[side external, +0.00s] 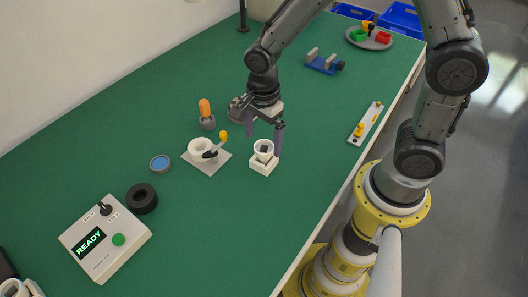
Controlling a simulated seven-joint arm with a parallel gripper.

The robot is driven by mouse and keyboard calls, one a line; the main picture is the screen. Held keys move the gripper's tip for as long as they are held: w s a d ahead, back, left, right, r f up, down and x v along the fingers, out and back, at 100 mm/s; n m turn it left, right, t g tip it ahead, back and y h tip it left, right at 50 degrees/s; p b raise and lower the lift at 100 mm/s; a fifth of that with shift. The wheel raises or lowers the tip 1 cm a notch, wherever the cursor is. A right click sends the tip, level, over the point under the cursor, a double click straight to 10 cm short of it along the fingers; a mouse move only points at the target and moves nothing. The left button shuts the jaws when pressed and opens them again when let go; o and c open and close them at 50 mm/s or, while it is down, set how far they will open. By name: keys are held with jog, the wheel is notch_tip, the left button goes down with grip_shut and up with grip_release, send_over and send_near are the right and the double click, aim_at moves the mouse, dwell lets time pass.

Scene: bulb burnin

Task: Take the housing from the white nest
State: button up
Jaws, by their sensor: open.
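The white nest (262,169) is a small square white block on the green table. The housing (265,147), a white cup-like piece with a dark opening, sits upright in it. My gripper (266,140) is open just above and around the housing, with one purple-grey finger to the right of it and the other to its upper left. I cannot tell whether the fingers touch it.
A control box (105,238) reading READY is at front left.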

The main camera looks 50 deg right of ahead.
aim_at(264, 147)
jog(key=shift+f, duration=1.95)
jog(key=c, duration=1.4)
jog(key=shift+r, duration=0.1)
jog(key=shift+r, duration=0.55)
notch_tip(264, 147, up, 2)
jog(key=shift+s+r, duration=0.1)
jog(key=shift+r, duration=0.05)
jog(key=shift+s+d+r, duration=0.5)
jog(key=shift+s+r, duration=1.75)
jog(key=shift+r, duration=0.1)
jog(key=shift+s+d+r, duration=0.45)
jog(key=shift+s+r, duration=1.85)
jog(key=shift+s+d+r, duration=0.5)
jog(key=shift+s+r, duration=1.75)
jog(key=shift+r, duration=0.1)
